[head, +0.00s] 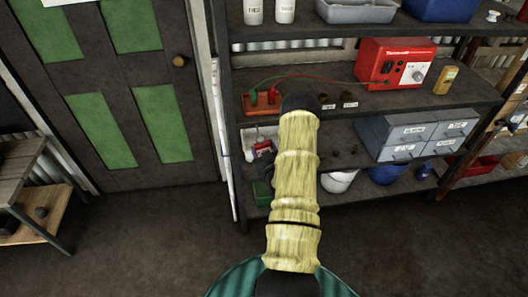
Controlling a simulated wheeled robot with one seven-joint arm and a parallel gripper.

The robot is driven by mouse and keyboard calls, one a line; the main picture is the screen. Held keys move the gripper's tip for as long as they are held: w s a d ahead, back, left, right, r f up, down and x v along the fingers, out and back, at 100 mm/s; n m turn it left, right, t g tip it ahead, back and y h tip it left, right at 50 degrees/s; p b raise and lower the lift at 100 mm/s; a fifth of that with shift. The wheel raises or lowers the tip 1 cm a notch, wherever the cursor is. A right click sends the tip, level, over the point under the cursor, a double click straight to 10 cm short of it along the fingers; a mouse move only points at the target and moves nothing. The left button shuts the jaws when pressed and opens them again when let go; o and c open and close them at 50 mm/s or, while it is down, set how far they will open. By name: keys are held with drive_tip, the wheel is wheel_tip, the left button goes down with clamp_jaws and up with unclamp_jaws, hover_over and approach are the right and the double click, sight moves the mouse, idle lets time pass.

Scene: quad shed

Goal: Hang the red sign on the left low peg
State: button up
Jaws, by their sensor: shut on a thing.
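I cannot make out my gripper; my yellow arm reaches forward over the shelving and its far end hides what is beyond it. A small red and white thing (262,149) shows just left of my arm at the middle shelf level. I cannot tell whether it is the red sign or whether it is held. No peg can be made out with certainty.
A dark shelf unit (450,104) fills the middle and right. It bears a red machine (394,64), an orange tray (262,103) with cables and grey drawers (415,133). A green-panelled door (120,85) and a wooden bench (30,205) stand left. Floor (150,235) between is clear.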

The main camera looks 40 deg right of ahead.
drive_tip(key=shift+d+f+b+x, duration=0.15)
drive_tip(key=shift+b+x, duration=0.25)
drive_tip(key=shift+x, duration=0.45)
drive_tip(key=shift+d+f+b+x, duration=0.15)
drive_tip(key=shift+b+x, duration=0.25)
drive_tip(key=shift+x, duration=0.5)
drive_tip(key=shift+f+b+x, duration=0.15)
drive_tip(key=shift+b+x, duration=0.25)
drive_tip(key=shift+x, duration=0.45)
drive_tip(key=shift+s, duration=0.1)
drive_tip(key=o, duration=1.6)
drive_tip(key=shift+s, duration=0.1)
drive_tip(key=b+v, duration=0.2)
drive_tip(key=v, duration=1.5)
drive_tip(key=shift+s, duration=0.15)
drive_tip(key=shift+r, duration=0.1)
